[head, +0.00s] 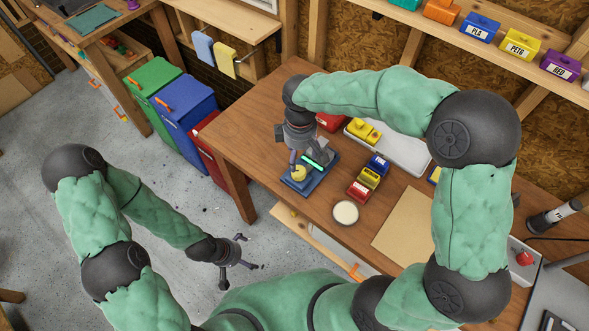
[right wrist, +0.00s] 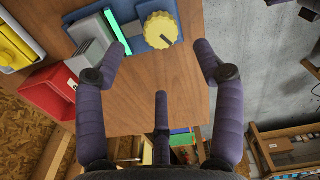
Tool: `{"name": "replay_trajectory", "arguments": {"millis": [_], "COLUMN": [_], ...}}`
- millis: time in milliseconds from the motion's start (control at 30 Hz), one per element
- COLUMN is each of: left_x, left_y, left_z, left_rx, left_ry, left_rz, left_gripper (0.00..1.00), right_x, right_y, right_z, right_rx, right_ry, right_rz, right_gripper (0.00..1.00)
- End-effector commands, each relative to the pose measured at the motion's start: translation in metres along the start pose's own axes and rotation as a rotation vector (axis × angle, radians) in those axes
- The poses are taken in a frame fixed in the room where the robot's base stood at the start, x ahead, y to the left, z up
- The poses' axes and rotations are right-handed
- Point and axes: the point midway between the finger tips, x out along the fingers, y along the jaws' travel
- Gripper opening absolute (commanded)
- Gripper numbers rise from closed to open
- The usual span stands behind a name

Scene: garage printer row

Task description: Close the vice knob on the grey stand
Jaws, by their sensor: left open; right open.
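The yellow vice knob (right wrist: 160,30) has a dark pointer line on its face and sits on a blue base (right wrist: 185,8). Beside it are a grey block (right wrist: 92,62) and a bright green strip (right wrist: 118,35). In the head view the knob (head: 299,174) is partly covered by my right gripper (head: 298,158), above the table's left part. In the right wrist view this gripper (right wrist: 160,58) is open and empty, its fingers spread short of the knob, not visibly touching it. My left gripper (head: 243,260) is open and empty over the floor, left of the table.
Red, yellow and blue labelled blocks (head: 369,179), a round pale dish (head: 345,212) and a white tray (head: 405,150) are on the wooden table (head: 255,112). A brown sheet (head: 405,222) lies to the right. Green, blue and red bins (head: 186,108) stand left of the table.

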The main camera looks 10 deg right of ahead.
Motion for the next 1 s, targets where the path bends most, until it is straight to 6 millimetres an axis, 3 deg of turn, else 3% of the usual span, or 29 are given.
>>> {"name": "replay_trajectory", "arguments": {"millis": [200, 400, 600, 867, 900, 1000], "left_x": [0.008, 0.012, 0.013, 0.013, 0.013, 0.013], "left_y": [-0.003, -0.004, -0.005, -0.005, -0.005, -0.005], "left_z": [0.0, 0.0, 0.0, 0.0, 0.0, 0.0], "left_rx": [0.0, 0.0, -0.001, 0.0, 0.0, 0.0], "left_ry": [0.0, 0.0, 0.0, 0.0, 0.0, 0.0], "left_rz": [0.0, 0.0, 0.0, 0.0, 0.0, 0.0], "left_gripper": [1.0, 1.0, 1.0, 1.0, 1.0, 1.0], "right_x": [0.043, 0.069, 0.08, 0.081, 0.081, 0.081], "right_y": [-0.001, -0.001, -0.001, -0.001, -0.001, -0.001], "right_z": [0.001, 0.0, 0.0, 0.0, 0.0, 0.0], "right_rx": [0.0, -0.001, -0.001, 0.0, -0.001, -0.001], "right_ry": [-0.004, -0.002, 0.0, 0.0, 0.0, 0.0], "right_rz": [-0.003, -0.001, -0.001, -0.001, -0.001, -0.001], "right_gripper": [0.69, 0.69, 0.69, 0.69, 0.66, 0.38]}}
